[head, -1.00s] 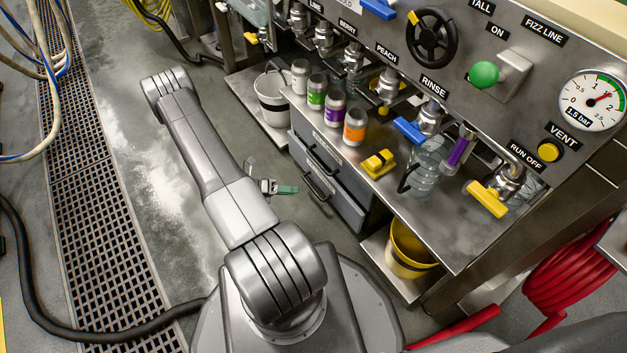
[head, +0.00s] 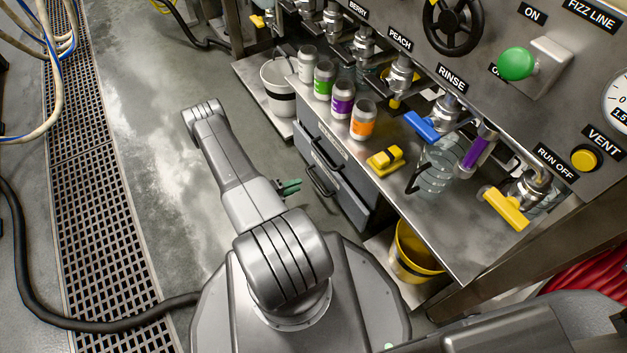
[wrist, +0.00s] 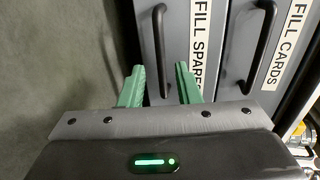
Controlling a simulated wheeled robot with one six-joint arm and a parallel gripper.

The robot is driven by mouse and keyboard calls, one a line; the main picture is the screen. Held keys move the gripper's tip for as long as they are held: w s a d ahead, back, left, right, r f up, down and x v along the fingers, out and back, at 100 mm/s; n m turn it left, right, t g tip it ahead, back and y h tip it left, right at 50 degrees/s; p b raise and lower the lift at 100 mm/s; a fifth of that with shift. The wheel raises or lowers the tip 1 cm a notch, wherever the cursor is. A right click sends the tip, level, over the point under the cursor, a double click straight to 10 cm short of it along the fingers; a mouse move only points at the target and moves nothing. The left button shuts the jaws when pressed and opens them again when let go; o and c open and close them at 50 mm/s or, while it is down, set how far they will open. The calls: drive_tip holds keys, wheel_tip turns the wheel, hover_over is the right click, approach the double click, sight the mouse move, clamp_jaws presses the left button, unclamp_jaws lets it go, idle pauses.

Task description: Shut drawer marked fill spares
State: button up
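The drawer marked fill spares (wrist: 181,30) fills the middle of the wrist view, with a black bar handle (wrist: 159,45). In the head view it seems to be the lower grey drawer (head: 347,197) under the counter; its label is unreadable there. My gripper (wrist: 160,84) has two green fingers, open and empty. In the wrist view the lower end of the handle shows between the fingertips; I cannot tell whether they touch it. In the head view my gripper (head: 291,187) is left of the drawer fronts, with a small floor gap. How far the drawer stands out is unclear.
The fill cards drawer (wrist: 265,45) is alongside, with its own handle. Cans and a yellow block (head: 385,160) stand on the steel counter (head: 440,225) above. A white bucket (head: 279,85) and a yellow bucket (head: 412,255) flank the drawers.

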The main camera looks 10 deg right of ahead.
sight(313, 178)
drive_tip(key=b+x, duration=0.2)
drive_tip(key=x, duration=0.6)
drive_tip(key=shift+d, duration=0.25)
clamp_jaws()
